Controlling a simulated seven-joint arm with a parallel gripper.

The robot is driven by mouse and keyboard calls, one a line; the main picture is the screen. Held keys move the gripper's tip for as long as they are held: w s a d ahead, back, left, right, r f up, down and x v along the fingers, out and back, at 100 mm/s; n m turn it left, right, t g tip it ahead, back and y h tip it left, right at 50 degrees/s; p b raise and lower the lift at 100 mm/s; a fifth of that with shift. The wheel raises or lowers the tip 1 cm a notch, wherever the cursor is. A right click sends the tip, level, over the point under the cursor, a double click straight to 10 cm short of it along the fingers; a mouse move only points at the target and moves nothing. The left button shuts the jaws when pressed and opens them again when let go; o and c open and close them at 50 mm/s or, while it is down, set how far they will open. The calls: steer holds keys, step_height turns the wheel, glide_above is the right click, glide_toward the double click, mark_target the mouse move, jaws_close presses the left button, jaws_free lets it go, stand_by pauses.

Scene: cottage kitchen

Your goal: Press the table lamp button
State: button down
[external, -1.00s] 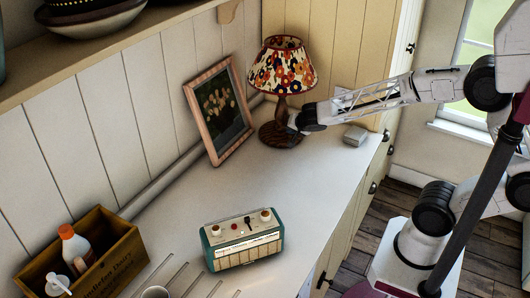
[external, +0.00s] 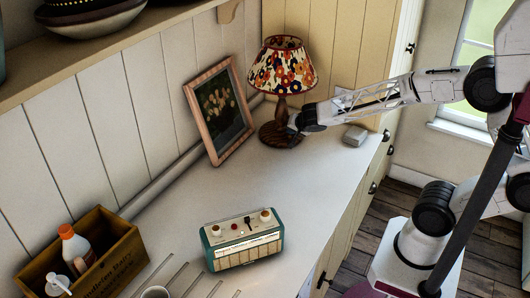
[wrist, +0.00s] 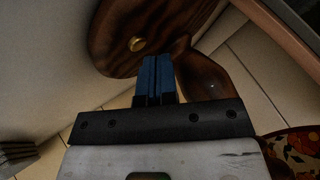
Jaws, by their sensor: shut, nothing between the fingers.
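The table lamp (external: 282,72) stands at the far end of the counter, with a flowered shade and a turned dark wood stem. Its round wooden base (wrist: 112,48) fills the upper part of the wrist view, and the edge of the shade (wrist: 296,150) shows at the lower right. A small round brass button (wrist: 137,44) sits on the base. My gripper (wrist: 155,60) is shut and empty, its blue fingertips just beside the button and close to the stem (wrist: 205,75). I cannot tell whether they touch the base. In the external view my gripper (external: 292,127) is at the base's right side.
A framed picture (external: 219,110) leans against the wall left of the lamp. A small grey block (external: 355,135) lies right of my gripper. A teal radio (external: 242,240) and a wooden crate (external: 118,252) stand nearer the camera. The middle of the counter (external: 260,180) is clear.

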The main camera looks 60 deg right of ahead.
mark_target(291, 137)
steer(key=shift+f, duration=0.45)
stand_by(0.6)
steer(key=shift+r, duration=0.55)
steer(key=shift+r, duration=0.15)
steer(key=shift+r, duration=2.85)
